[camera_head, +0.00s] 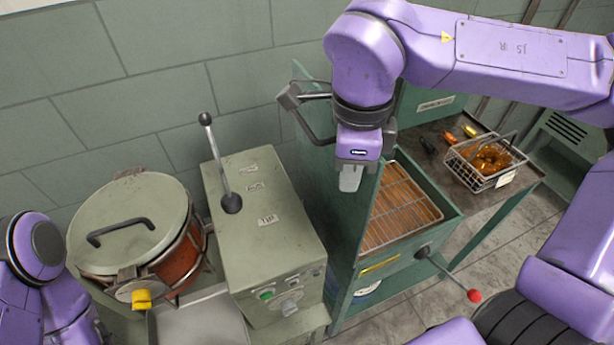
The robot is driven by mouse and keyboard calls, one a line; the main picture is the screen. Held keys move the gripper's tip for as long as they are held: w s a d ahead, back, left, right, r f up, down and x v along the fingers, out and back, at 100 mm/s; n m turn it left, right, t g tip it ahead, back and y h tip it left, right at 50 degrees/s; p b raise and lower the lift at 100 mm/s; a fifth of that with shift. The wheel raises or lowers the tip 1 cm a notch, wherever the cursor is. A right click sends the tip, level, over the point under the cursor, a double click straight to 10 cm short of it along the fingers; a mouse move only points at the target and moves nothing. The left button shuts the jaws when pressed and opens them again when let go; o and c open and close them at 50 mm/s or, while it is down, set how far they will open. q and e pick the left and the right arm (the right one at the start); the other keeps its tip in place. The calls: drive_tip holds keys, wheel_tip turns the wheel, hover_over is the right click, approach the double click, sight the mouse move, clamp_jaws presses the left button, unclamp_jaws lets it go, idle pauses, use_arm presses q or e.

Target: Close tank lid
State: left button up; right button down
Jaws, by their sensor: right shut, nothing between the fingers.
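The tank (448,222) is a green box right of centre, with a wire grate (400,212) over orange-brown contents. Its green lid (338,225) stands upright along the tank's left side, so the top is open. A dark bar handle (306,112) sticks out from the lid's left face near its top. My right gripper (350,180) points down, shut and empty, in front of the lid's left face near its upper edge. I cannot tell whether it touches the lid. My left arm shows at the lower left, but its gripper is out of view.
A green machine box (270,215) with a ball-topped lever stands left of the lid. Further left is a round drum with a closed handled cover (125,225). A wire basket (485,160) sits on the bench behind right. A red-knobbed lever (473,295) juts from the tank's front.

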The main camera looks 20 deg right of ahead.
sight(385, 161)
drive_tip(key=d+p, duration=0.2)
drive_tip(key=d, duration=0.1)
drive_tip(key=d+p, duration=0.2)
drive_tip(key=shift+d+r, duration=0.1)
drive_tip(key=shift+r, duration=0.2)
drive_tip(key=shift+w+d+f, duration=0.1)
drive_tip(key=shift+d+f, duration=0.15)
drive_tip(key=shift+d, duration=0.3)
